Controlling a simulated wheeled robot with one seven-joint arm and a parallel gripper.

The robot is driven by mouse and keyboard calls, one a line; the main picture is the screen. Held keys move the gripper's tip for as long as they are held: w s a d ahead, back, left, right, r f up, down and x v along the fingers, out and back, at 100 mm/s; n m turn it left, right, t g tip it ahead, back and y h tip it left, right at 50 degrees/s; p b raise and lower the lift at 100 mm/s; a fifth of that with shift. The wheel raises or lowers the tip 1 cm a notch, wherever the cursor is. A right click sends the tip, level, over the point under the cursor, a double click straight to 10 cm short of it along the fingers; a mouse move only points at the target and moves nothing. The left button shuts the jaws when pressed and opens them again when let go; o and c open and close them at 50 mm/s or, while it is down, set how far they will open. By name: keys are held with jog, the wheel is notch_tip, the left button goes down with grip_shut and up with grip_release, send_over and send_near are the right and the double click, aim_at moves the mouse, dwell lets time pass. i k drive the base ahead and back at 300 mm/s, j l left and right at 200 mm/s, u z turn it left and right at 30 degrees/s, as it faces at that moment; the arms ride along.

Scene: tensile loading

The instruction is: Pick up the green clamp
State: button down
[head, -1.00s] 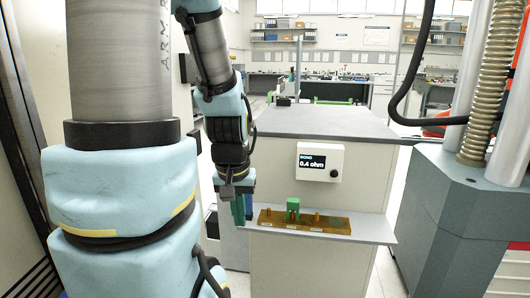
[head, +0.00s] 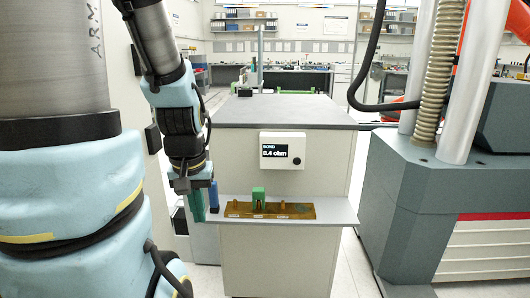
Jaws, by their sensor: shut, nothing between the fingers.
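The green clamp (head: 258,196) stands upright on a brown-yellow rack (head: 290,211) that lies on a narrow light shelf (head: 338,214) at the front of a cabinet. My gripper (head: 197,214) hangs pointing down at the left end of the shelf. Its teal fingers are together with nothing seen between them. It is to the left of the green clamp and apart from it. A blue upright piece (head: 213,195) shows just right of the fingers; I cannot tell whether they touch.
The rack also carries small pegs and labels. A white meter box (head: 283,151) reading 0.4 ohm is on the cabinet above the shelf. A large grey machine (head: 430,195) with pale columns stands at the right. Open floor lies between it and the cabinet.

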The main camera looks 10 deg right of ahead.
aim_at(257, 193)
jog(key=l, duration=1.05)
jog(key=i+l, duration=0.1)
jog(key=l, duration=0.9)
jog(key=l+u, duration=0.4)
jog(key=k+l+u, duration=0.1)
jog(key=l+u, duration=0.25)
jog(key=k+l+u, duration=0.1)
jog(key=l+u, duration=0.4)
jog(key=u, duration=1.5)
